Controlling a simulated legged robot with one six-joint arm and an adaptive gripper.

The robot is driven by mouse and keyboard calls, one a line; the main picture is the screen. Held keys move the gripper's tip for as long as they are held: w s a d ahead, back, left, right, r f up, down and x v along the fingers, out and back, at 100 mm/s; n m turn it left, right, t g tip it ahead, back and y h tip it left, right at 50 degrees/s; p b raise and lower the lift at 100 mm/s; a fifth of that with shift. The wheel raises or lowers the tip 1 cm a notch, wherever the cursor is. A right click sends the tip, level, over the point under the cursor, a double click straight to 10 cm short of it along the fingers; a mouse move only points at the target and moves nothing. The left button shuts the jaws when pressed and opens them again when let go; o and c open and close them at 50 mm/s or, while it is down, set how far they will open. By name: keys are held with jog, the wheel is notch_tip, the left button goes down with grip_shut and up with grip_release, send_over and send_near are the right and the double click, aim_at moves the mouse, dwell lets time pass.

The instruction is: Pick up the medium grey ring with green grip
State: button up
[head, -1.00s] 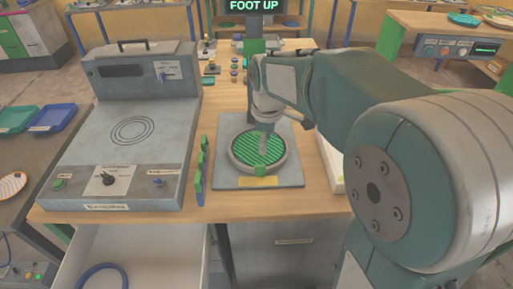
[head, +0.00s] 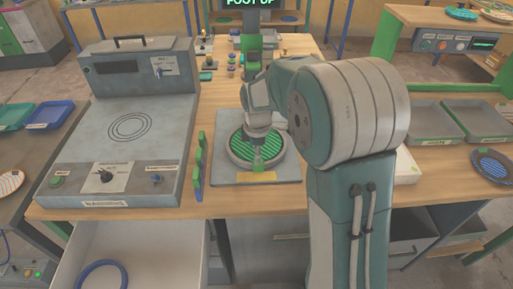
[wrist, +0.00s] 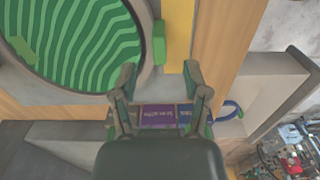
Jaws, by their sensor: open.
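The grey ring (head: 236,157) lies flat around a green striped plate (head: 268,143) on the grey press base. In the wrist view the ring's rim (wrist: 145,75) shows at the upper left, with its green grip (wrist: 159,43) sticking out from it. My gripper (head: 258,158) is over the front part of the ring in the head view and hides some of it. In the wrist view my gripper (wrist: 158,73) is open and empty. The green grip is ahead of the gap between its fingertips and apart from them.
A grey console (head: 120,130) stands left, with a narrow green rack (head: 199,168) beside the press base. A blue ring (head: 102,279) lies in the open drawer below. Shallow trays (head: 470,120) are at the right. The press column (head: 254,45) rises behind.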

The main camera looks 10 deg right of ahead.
notch_tip(320, 180, down, 4)
jog(key=shift+d+f, duration=0.1)
grip_shut()
dwell(0.4)
